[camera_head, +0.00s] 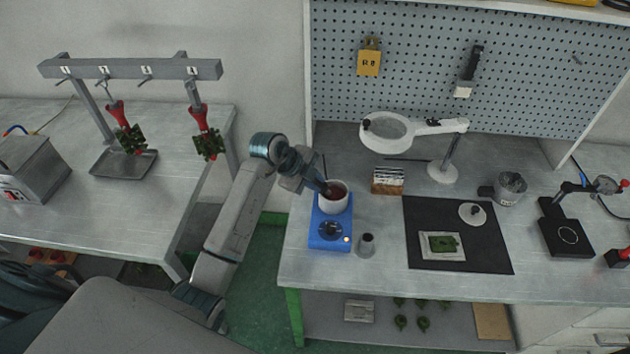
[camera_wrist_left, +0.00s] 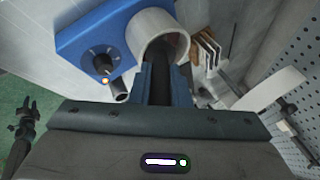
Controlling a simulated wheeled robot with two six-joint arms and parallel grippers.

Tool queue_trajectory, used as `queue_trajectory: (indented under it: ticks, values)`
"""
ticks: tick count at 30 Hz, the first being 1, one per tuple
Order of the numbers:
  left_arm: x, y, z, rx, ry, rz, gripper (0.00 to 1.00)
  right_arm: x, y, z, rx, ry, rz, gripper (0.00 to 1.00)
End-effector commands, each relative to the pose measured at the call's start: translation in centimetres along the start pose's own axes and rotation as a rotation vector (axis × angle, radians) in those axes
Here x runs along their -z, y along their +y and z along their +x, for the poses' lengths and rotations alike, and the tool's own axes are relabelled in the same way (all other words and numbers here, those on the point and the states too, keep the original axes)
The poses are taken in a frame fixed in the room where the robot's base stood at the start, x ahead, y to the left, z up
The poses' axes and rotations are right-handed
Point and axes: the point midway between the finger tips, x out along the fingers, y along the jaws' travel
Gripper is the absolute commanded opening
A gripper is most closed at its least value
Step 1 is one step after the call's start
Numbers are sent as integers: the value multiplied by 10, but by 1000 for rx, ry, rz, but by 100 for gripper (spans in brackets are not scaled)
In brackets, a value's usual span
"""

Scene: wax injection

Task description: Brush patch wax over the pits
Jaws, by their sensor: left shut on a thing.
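A white pot (camera_head: 334,203) of dark red wax stands on a blue heater (camera_head: 327,241). My left gripper (camera_head: 327,189) is at the pot's rim, its fingertips over the wax. In the left wrist view its blue fingers (camera_wrist_left: 168,88) are shut on a dark, slim tool (camera_wrist_left: 182,78) that points into the white pot (camera_wrist_left: 155,28). The tool looks like the brush; its tip is hidden in the pot. A green wax piece (camera_head: 443,243) lies on a pale tray (camera_head: 427,256) on the black mat (camera_head: 480,262). Its pits are too small to make out.
A small metal cup (camera_head: 366,245) stands beside the heater. A holder of slats (camera_head: 388,181) and a white magnifier lamp (camera_head: 443,171) stand behind. A round white dish (camera_head: 472,214) is on the mat. A grey container (camera_head: 510,188) and black stand (camera_head: 566,232) are farther right.

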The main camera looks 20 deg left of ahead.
Motion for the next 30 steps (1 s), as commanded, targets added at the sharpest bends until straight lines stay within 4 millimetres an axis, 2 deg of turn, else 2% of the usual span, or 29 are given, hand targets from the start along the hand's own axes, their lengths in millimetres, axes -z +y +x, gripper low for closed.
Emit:
queue_trajectory:
  ticks: [8,30]
  values:
    - [-1,1,2,0,0,0,0,0,-5,1,5,-1,2,36]
    - [-3,5,9,0,0,0,0,-1,3,5,-3,-1,-1,36]
